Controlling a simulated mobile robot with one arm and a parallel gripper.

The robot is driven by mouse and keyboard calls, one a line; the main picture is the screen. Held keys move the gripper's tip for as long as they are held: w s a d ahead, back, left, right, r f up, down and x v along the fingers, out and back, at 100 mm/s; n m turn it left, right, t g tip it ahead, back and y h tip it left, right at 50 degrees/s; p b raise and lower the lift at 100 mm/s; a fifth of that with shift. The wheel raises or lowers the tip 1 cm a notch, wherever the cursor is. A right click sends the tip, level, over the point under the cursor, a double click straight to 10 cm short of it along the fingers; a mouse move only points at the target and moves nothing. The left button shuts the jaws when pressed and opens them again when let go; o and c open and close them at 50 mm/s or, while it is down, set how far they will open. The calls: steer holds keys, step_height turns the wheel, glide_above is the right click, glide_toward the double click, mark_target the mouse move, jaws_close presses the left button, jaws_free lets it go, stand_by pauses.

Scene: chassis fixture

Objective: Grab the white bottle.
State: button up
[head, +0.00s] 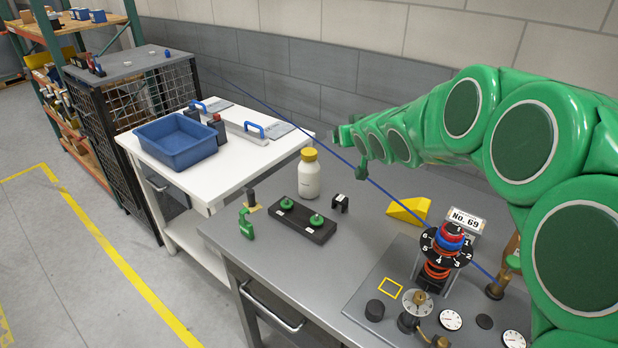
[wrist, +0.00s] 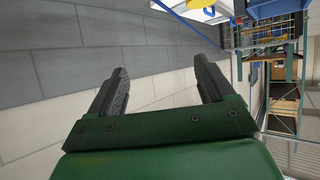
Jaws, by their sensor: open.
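The white bottle (head: 309,180) with a yellow cap stands upright on the grey workbench (head: 262,262), near its back edge in the head view. My gripper (head: 343,138) is above and to the right of the bottle in the head view, apart from it. In the wrist view my gripper (wrist: 160,66) has its two dark fingers spread wide, with only wall behind the gap. A yellow patch at the top edge of the wrist view may be the bottle's cap; the bottle's body cannot be made out there.
A black block with green knobs (head: 302,221) lies in front of the bottle, and a small black bracket (head: 340,203) beside it. A yellow wedge (head: 408,210) and a coil stand (head: 444,252) are to the right. A blue bin (head: 175,141) sits left.

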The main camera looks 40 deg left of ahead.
steer(key=s+a+n+y, duration=0.1)
steer(key=s+a+y, duration=0.1)
steer(key=a, duration=0.5)
glide_toward(312, 158)
steer(key=shift+g, duration=0.4)
steer(key=x, duration=0.5)
steer(key=shift+w+d+r, duration=0.2)
steer(key=shift+w, duration=0.15)
steer(key=shift+s+x, duration=0.2)
steer(key=shift+x, duration=3.2)
steer(key=shift+w+a+f, duration=0.1)
steer(key=shift+w+a, duration=0.2)
steer(key=shift+a, duration=0.25)
jaws_close()
